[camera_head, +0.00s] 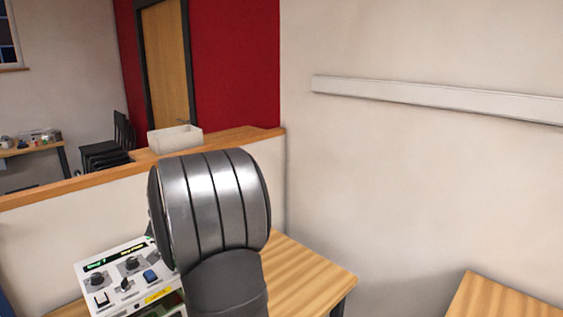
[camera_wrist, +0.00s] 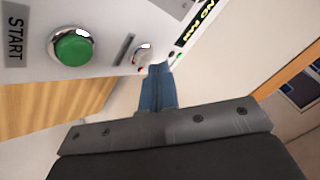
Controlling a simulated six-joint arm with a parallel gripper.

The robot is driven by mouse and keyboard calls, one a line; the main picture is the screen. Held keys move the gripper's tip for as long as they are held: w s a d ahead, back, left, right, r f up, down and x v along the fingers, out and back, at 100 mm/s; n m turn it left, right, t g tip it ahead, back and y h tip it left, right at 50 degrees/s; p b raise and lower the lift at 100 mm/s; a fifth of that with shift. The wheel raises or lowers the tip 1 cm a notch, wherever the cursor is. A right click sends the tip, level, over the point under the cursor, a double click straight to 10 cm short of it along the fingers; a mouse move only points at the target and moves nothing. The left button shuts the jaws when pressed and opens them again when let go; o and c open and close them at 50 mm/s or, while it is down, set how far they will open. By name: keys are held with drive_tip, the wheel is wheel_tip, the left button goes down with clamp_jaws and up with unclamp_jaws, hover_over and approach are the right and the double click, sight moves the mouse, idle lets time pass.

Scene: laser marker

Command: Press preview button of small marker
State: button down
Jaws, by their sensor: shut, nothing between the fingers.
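A white marker control panel (camera_head: 112,262) stands at the lower left in the head view, with dark knobs, a blue switch (camera_head: 151,276) and two small displays. My arm covers part of it and hides my gripper there. In the wrist view the white panel (camera_wrist: 105,20) fills the top. It carries a round green button (camera_wrist: 72,46) beside a START label, and a small silver control (camera_wrist: 143,53). My gripper (camera_wrist: 158,70) is shut and empty, its blue fingertips close to the panel's edge by the silver control. I cannot tell whether they touch. No preview label is readable.
The panel stands on a wooden table (camera_head: 300,268). A low partition with a wooden top (camera_head: 80,184) runs behind it, with a white box (camera_head: 175,138) on it. Another wooden table (camera_head: 500,300) is at the lower right. The wall behind is bare except for a white rail (camera_head: 430,95).

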drive_tip(key=shift+r, duration=0.15)
drive_tip(key=shift+r, duration=3)
drive_tip(key=shift+f, duration=3.6)
drive_tip(key=shift+r, duration=5.2)
drive_tip(key=s+d+r+m+g+h, duration=0.1)
drive_tip(key=d+r+m+g, duration=0.3)
drive_tip(key=m, duration=0.5)
drive_tip(key=shift+d+r+m+g+h, duration=0.35)
drive_tip(key=shift+d+r+h, duration=0.45)
drive_tip(key=shift+d, duration=0.6)
drive_tip(key=shift+a+f, duration=0.1)
drive_tip(key=shift+f, duration=0.1)
